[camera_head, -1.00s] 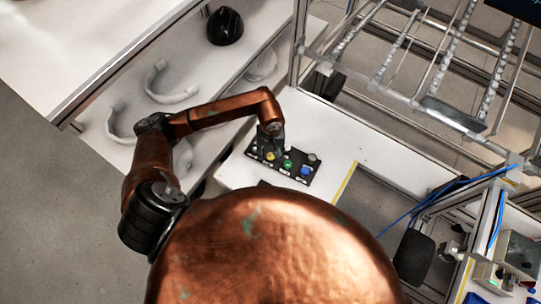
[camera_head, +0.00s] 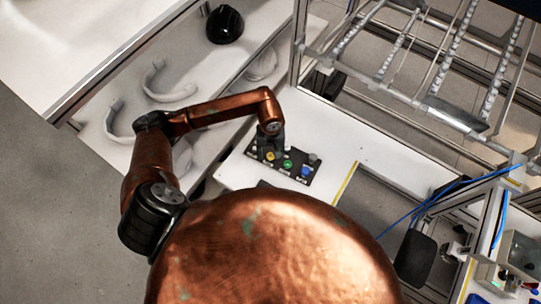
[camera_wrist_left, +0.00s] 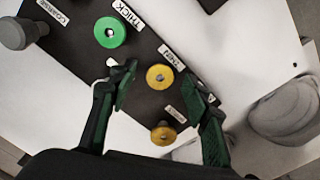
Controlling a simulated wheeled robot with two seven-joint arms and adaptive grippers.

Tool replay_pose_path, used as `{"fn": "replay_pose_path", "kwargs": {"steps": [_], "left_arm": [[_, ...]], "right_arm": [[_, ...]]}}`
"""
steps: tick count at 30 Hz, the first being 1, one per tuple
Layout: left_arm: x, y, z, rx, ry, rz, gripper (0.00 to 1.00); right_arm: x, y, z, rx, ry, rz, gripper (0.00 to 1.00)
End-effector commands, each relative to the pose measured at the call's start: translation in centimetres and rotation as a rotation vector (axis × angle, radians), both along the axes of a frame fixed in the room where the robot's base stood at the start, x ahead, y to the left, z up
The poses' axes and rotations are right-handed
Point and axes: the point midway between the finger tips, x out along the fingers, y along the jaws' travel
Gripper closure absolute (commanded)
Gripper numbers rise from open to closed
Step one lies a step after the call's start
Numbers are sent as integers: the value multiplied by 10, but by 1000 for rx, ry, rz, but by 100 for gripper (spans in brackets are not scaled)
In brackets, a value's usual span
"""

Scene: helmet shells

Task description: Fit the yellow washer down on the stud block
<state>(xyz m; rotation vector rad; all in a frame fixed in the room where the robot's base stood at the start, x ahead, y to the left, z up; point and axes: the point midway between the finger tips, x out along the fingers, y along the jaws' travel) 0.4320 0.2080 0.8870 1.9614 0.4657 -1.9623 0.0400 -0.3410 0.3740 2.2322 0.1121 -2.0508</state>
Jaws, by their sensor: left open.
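The black stud block (camera_head: 295,177) lies on a white table in the head view, and it fills much of the left wrist view (camera_wrist_left: 70,45). A yellow washer (camera_wrist_left: 160,77) sits on it beside a white label. A second yellow round piece (camera_wrist_left: 163,134) is lower, near the block's edge; I cannot tell how it is seated. A yellow piece (camera_head: 270,156) shows in the head view. My left gripper (camera_wrist_left: 160,80) is open, pointing down over the block, its green-padded fingers either side of the yellow washer and apart from it. My right gripper is not in view.
A green washer (camera_wrist_left: 110,32) and a grey knob (camera_wrist_left: 17,33) stand on the block; a blue piece (camera_head: 305,171) shows in the head view. White helmet shells (camera_head: 168,84) and a black helmet (camera_head: 225,24) lie on the shelf at left. Metal rails stand behind.

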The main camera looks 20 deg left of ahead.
Motion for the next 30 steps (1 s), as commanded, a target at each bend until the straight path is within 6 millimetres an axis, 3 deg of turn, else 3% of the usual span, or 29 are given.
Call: {"fn": "replay_pose_path", "kwargs": {"steps": [5,18,30], "left_arm": [[0,0,0,0,0,0,55],[0,0,0,0,0,1,85],[0,0,2,0,0,1,86]], "right_arm": [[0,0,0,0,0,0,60],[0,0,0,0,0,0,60],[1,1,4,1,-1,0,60]]}}
